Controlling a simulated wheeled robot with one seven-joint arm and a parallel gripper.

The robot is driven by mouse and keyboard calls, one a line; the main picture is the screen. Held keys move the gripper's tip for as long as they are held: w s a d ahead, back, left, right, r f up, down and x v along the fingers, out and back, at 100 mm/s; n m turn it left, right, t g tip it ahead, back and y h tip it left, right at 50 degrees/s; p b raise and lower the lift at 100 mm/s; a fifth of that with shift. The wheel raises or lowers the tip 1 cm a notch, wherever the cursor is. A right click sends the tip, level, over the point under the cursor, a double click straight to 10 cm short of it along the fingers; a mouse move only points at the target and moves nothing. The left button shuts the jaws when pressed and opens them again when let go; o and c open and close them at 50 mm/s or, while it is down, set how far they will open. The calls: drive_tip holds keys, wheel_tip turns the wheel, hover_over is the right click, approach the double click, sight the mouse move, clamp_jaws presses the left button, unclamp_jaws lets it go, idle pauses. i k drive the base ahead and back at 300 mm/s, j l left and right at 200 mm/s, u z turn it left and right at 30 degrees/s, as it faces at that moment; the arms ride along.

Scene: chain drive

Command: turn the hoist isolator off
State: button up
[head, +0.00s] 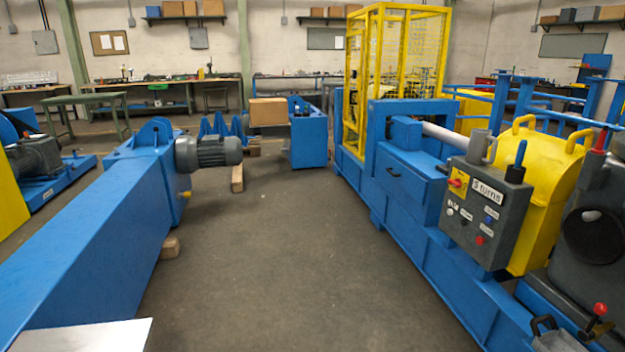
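A grey control box (481,215) stands at the right on a blue machine frame. On its upper left is a small yellow plate with a red rotary switch (458,182), which looks like an isolator. I cannot read whether it belongs to the hoist, and its position is too small to tell. Beside it is a white label reading "3 turns" (487,191). Lower on the box are small knobs with labels too small to read and a red button (479,240). My gripper is not in view.
A yellow guard (545,190) stands behind the box, and a red-knobbed lever (599,312) is at the lower right. A yellow mesh cage (400,80) is farther back. A long blue beam (95,245) with a grey motor (210,151) lies left. The floor between (285,250) is clear.

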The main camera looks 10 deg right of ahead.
sight(457, 182)
drive_tip(key=i+z, duration=0.25)
drive_tip(key=i, duration=0.2)
drive_tip(key=i+j+z, duration=0.1)
drive_tip(key=i+z, duration=0.2)
drive_tip(key=i, duration=0.2)
drive_tip(key=i+j+z, duration=0.25)
drive_tip(key=i, duration=0.2)
drive_tip(key=i+j, duration=0.1)
drive_tip(key=i, duration=0.45)
drive_tip(key=i+z, duration=0.1)
drive_tip(key=i, duration=0.5)
drive_tip(key=i+j, duration=0.2)
drive_tip(key=i, duration=0.35)
drive_tip(key=l+z, duration=0.05)
